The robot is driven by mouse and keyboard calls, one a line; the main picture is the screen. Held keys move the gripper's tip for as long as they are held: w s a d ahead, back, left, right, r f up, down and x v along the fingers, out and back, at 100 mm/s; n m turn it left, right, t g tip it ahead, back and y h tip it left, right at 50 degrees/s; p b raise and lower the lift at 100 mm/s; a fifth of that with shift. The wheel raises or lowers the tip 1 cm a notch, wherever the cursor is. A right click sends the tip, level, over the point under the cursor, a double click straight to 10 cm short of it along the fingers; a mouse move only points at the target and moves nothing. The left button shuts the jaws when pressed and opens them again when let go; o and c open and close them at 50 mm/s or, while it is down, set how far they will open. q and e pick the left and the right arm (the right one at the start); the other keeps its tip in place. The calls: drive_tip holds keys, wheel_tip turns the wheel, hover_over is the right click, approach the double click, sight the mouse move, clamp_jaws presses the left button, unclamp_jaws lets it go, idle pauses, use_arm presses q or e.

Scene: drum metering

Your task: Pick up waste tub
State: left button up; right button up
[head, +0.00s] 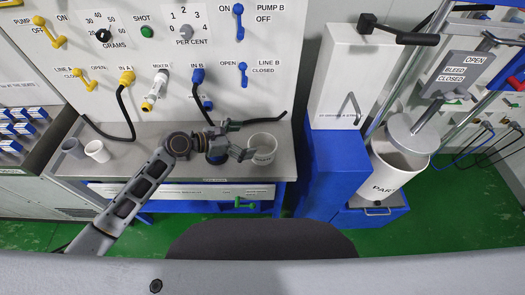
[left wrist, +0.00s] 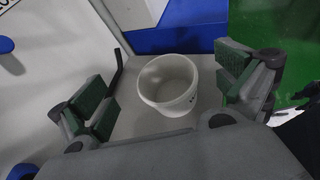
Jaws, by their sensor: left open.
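The waste tub, a small white open round cup (head: 264,157), stands upright on the right end of the grey bench shelf. It also shows in the left wrist view (left wrist: 172,100), where it looks empty and stands between my spread fingers, apart from both. My left gripper (head: 245,139) is open just to the left of the tub in the head view, with its green-padded fingers pointing toward it. The same gripper (left wrist: 165,92) shows open and empty in the left wrist view. My right gripper is not in view.
A black hose (head: 265,122) lies behind the tub. A blue cabinet (head: 333,165) and a large white drum (head: 388,170) stand to the right. A panel with valves (head: 175,60) rises behind.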

use_arm(q)
drive_tip(key=shift+w+a+r+n, duration=0.1)
drive_tip(key=shift+w+r+n, duration=0.1)
drive_tip(key=shift+w+n, duration=0.15)
drive_tip(key=b, duration=0.1)
approach(272, 147)
drive_tip(key=shift+v, duration=1.1)
drive_tip(key=shift+w+d+f, duration=0.15)
drive_tip(key=shift+d+f, duration=0.1)
drive_tip(key=shift+d, duration=0.3)
drive_tip(key=shift+x, duration=3.1)
drive_tip(key=shift+c, duration=0.3)
drive_tip(key=c, duration=0.8)
